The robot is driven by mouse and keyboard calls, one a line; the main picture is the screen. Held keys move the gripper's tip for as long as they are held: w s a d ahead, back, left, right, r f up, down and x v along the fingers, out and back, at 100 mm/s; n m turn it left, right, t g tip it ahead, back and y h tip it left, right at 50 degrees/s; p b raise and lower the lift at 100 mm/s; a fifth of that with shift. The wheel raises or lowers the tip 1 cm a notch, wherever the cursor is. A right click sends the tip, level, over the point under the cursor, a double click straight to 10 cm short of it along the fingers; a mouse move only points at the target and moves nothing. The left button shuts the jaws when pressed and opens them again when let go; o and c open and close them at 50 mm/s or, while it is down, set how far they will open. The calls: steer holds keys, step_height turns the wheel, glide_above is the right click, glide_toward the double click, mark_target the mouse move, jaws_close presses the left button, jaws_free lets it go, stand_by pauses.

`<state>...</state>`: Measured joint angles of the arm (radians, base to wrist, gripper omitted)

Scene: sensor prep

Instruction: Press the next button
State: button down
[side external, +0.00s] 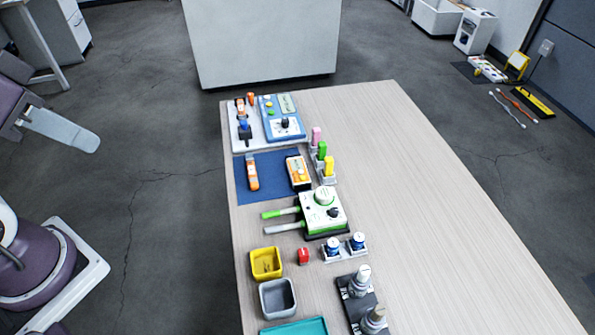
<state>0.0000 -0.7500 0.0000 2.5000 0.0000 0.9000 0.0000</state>
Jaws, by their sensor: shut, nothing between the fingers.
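A blue and white panel device (273,128) lies on a white tray at the far end of the table, with a pale display (287,103), small yellow and green buttons (269,108) and a dark knob (285,123). Nearer, an orange and white handheld unit (296,165) with a yellow button lies on a blue mat. A white and green box (334,221) with a round top and a dark knob sits below the mat. Labels are too small to read, so I cannot tell which button the task names.
The wooden table (430,200) is clear on its right. Coloured pegs (322,150) and blue-topped parts (333,246) stand mid-table.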

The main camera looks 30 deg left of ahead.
stand_by(0.6)
steer(key=m+t+h, duration=0.1)
steer(key=m+t, duration=0.2)
steer(key=m, duration=0.8)
glide_above(300, 181)
step_height(300, 181, down, 25)
steer(key=shift+f, duration=0.15)
steer(key=shift+f, duration=4.35)
steer(key=shift+f, duration=0.15)
